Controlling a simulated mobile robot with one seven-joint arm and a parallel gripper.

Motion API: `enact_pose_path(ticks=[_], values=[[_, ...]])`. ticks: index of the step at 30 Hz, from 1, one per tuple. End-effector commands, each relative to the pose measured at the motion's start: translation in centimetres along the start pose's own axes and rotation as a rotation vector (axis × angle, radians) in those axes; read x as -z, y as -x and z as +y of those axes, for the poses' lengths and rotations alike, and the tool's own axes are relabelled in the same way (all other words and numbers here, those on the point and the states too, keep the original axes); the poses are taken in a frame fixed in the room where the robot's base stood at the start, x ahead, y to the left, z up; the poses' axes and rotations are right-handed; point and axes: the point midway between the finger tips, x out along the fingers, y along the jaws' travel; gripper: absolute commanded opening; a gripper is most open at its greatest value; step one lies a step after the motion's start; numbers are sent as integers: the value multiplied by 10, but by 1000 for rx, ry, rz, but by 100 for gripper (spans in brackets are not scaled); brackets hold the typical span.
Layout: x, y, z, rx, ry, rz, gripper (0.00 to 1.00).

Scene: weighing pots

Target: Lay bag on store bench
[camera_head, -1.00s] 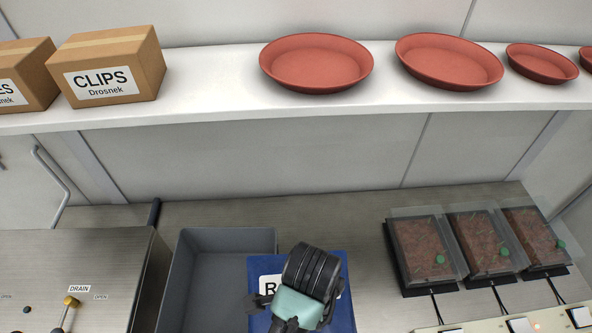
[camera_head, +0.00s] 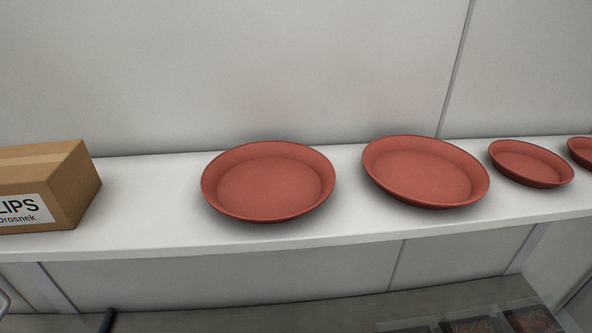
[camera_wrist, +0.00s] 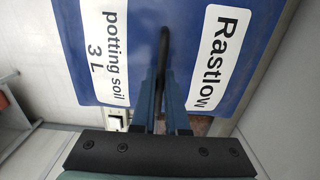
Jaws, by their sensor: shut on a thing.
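A blue bag (camera_wrist: 115,45) fills the upper part of the wrist view. Its white labels read "Rastlow" and "potting soil 3 L". My gripper (camera_wrist: 164,68) is shut on the bag, with the fingers seen nearly edge-on against it. Neither my gripper nor the bag shows in the head view. A grey bench top (camera_head: 290,314) shows as a strip along the bottom of the head view; I cannot tell whether it is the store bench.
A white shelf (camera_head: 130,222) crosses the head view. It bears several red saucers, among them a large one (camera_head: 268,184), and a cardboard box (camera_head: 75,185) labelled CLIPS, cut by the left edge. Covered soil trays (camera_head: 476,325) show at bottom right.

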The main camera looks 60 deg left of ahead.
Motion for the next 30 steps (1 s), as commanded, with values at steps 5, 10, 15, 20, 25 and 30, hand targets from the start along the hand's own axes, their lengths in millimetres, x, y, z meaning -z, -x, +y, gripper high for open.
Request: enact_pose_path(ticks=[5, 10, 15, 20, 25, 30], values=[[1, -32, -1, 2, -1, 1, 0], [2, -66, 0, -1, -1, 0, 0], [2, -100, -1, 0, 0, 1, 0], [3, -120, -2, 4, 1, 3, 0], [4, -128, -2, 5, 0, 4, 0], [4, -149, -2, 3, 0, 2, 0]])
